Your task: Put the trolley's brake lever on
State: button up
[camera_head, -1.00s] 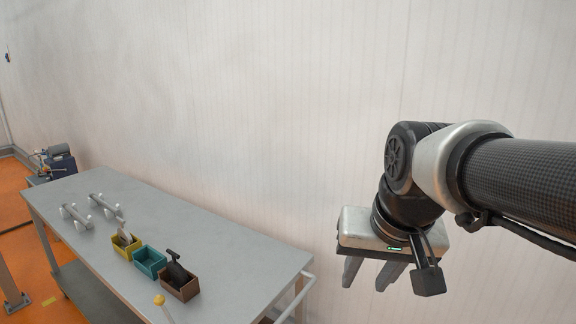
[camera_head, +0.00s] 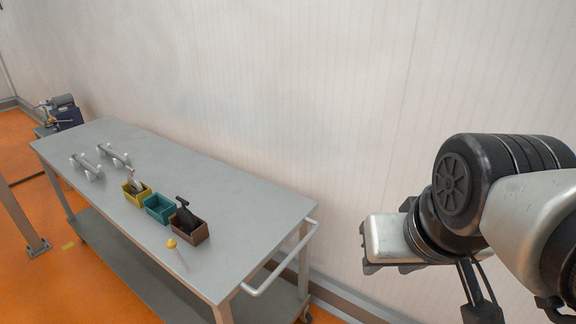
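The grey trolley (camera_head: 215,190) stands at the left and middle, with a flat top and a lower shelf. A thin rod with a yellow knob (camera_head: 171,243) stands tilted at its near edge; it looks like the brake lever, though where its foot is fixed is unclear. My gripper (camera_head: 390,267) is at the right, well apart from the trolley and the knob. Its fingers are seen mostly end-on below the pale gripper body; they look apart, with nothing between them.
Yellow (camera_head: 137,196), teal (camera_head: 159,209) and brown (camera_head: 194,233) bins stand on the trolley top; the yellow and brown ones hold parts. Two grey metal pieces (camera_head: 86,166) lie farther back. A push handle (camera_head: 283,262) sticks out at the right end. The pale wall (camera_head: 300,90) runs behind.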

aim_at(172, 244)
jog(key=u, duration=1.35)
jog(key=i+z, duration=0.5)
jog(key=z, duration=0.2)
